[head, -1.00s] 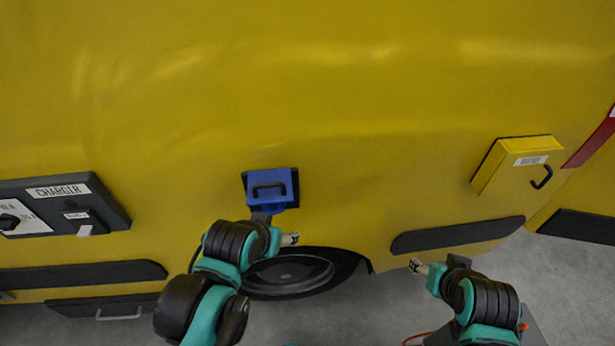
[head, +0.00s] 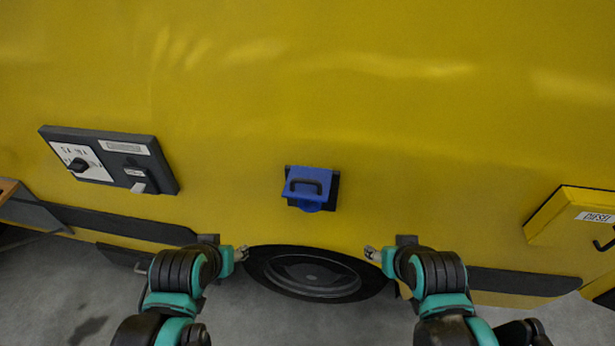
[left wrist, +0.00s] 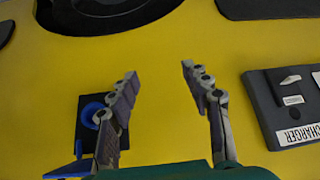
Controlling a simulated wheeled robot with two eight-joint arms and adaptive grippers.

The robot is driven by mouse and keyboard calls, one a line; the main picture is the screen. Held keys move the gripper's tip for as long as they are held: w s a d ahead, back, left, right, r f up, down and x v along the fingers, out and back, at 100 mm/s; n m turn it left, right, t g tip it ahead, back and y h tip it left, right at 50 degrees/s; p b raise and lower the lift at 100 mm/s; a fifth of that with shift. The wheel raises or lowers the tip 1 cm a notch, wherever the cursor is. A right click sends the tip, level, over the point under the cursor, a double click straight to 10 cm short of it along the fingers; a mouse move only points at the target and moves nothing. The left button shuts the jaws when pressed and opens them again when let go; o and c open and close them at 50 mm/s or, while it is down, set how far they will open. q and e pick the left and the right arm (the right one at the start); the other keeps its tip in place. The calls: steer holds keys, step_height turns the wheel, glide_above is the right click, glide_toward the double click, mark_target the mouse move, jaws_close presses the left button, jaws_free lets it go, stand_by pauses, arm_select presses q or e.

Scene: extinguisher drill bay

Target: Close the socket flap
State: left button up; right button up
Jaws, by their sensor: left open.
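The blue socket flap (head: 304,184) with its black handle sits on a dark backplate on the yellow vehicle side in the head view. It is raised and juts outward, with part of the round blue socket (head: 311,206) showing below it. My left gripper (head: 243,254) is below and left of the flap, apart from it, open and empty. In the left wrist view its two fingers (left wrist: 160,72) are spread; the blue socket (left wrist: 91,112) and the flap (left wrist: 68,172) lie beside the left finger, partly hidden by it. My right gripper (head: 371,254) is below and right of the flap; its jaws are too small to read.
A charger panel (head: 110,158) with a knob and small lever is mounted at left. A yellow diesel box (head: 575,217) with a black handle projects at right. A wheel (head: 315,277) lies below the flap. The wall around the flap is clear.

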arm_select(q)
steer(key=shift+g, duration=0.3)
steer(key=r+p, duration=0.1)
steer(key=r, duration=0.1)
steer(key=w+d+r+p, duration=0.1)
steer(key=r+p, duration=0.1)
steer(key=r, duration=0.1)
steer(key=shift+w+d+r+p, duration=0.3)
steer(key=shift+w+p, duration=0.05)
jaws_close()
steer(key=w+d+r+m+g+p, duration=0.1)
steer(key=w+d+r+g+p, duration=0.1)
steer(key=w+d+r+p, duration=0.4)
steer(key=w+d+r+g+p, duration=0.2)
steer(key=d+r+p, duration=0.3)
steer(key=r+p, duration=0.35)
steer(key=w+d+r+m+g+p, duration=0.1)
steer(key=w+d+r+g+p, duration=0.1)
steer(key=w+d+r+p, duration=0.45)
steer(key=p, duration=0.1)
glide_above(307, 187)
step_height(307, 187, down, 11)
steer(key=shift+r, duration=0.15)
